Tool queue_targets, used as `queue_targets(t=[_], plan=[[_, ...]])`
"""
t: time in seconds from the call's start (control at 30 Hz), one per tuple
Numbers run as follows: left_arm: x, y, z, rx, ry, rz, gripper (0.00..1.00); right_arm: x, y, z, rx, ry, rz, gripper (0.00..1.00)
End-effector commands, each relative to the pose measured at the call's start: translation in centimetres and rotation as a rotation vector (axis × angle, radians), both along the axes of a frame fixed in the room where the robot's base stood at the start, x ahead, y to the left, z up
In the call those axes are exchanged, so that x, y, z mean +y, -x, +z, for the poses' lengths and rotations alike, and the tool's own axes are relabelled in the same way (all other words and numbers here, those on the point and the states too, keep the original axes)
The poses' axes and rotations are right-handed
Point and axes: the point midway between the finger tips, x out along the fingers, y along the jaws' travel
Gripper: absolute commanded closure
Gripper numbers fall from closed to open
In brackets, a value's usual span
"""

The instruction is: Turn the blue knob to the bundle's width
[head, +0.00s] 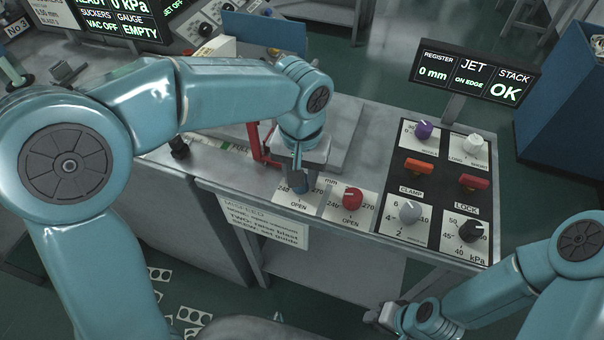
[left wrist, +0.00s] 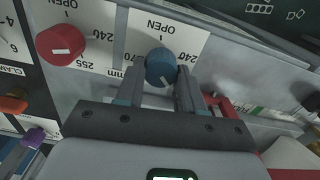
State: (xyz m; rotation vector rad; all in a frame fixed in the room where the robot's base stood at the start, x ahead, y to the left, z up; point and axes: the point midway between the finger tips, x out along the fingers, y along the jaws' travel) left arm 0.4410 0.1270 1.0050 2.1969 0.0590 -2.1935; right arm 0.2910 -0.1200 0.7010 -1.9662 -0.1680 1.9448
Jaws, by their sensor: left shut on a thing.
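The blue knob (head: 300,194) is on the front panel of the machine, on a white dial plate marked 240, 270 and OPEN. My left gripper (head: 303,176) is over it in the head view and hides most of it. In the left wrist view the blue knob (left wrist: 160,66) sits between the two fingertips of my left gripper (left wrist: 158,82), which is shut on it. A pale pointer line shows on the knob. My right gripper (head: 388,316) is low at the bottom of the head view, away from the panel; its fingers are too unclear to judge. I cannot make out the bundle.
A red knob (head: 352,198) with a similar dial stands right beside the blue one; it also shows in the left wrist view (left wrist: 61,45). A black panel (head: 430,238) of several knobs and switches lies further right. The display (head: 470,78) reads 0 mm, ON EDGE, OK.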

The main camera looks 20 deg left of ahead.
Motion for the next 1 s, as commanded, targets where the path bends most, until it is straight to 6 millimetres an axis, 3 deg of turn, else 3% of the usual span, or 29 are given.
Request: queue_targets(t=[1.0], plan=[[0.1, 0.4, -0.2, 0.009, -0.001, 0.886, 0.93, 0.0, 0.0, -2.3, 0.000, 0.000, 0.000, 0.57]])
